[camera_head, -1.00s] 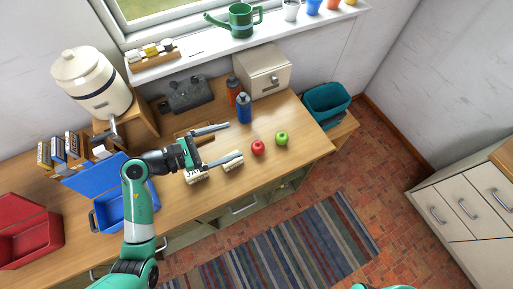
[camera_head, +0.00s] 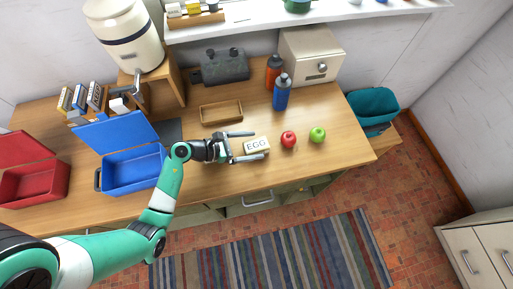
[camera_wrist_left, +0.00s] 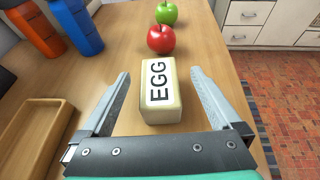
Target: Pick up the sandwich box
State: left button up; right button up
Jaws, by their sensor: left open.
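The sandwich box is most likely the small cream block marked EGG (camera_head: 257,146), lying on the wooden counter. My left gripper (camera_head: 259,144) is open, with one finger on each side of the block. In the left wrist view the EGG block (camera_wrist_left: 161,92) sits between the two spread fingers, with a gap on either side. I cannot tell how far the fingers are above the counter. A second block, marked JAM earlier, does not show clearly now. My right gripper is not in view.
A red apple (camera_head: 288,139) and a green apple (camera_head: 318,134) are right of the block. A wooden tray (camera_head: 221,111), a blue bottle (camera_head: 282,93) and an orange bottle (camera_head: 274,70) stand behind. Open blue (camera_head: 133,170) and red (camera_head: 35,185) lunch boxes are at left.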

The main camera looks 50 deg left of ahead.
aim_at(266, 142)
pick_arm(q)
jog(key=b+x, duration=0.1)
jog(key=x, duration=0.5)
jog(key=shift+a+r, duration=0.1)
grip_shut()
dwell(0.4)
jog(key=shift+r, duration=0.15)
jog(key=shift+r, duration=0.25)
notch_tip(266, 142, up, 3)
jog(key=shift+f+p, duration=0.2)
jog(key=shift+p, duration=0.45)
jog(key=s+d+r+p, duration=0.6)
jog(key=s+d+r, duration=0.2)
jog(key=d, duration=0.3)
jog(key=shift+d+r, duration=0.25)
jog(key=shift+r, duration=0.6)
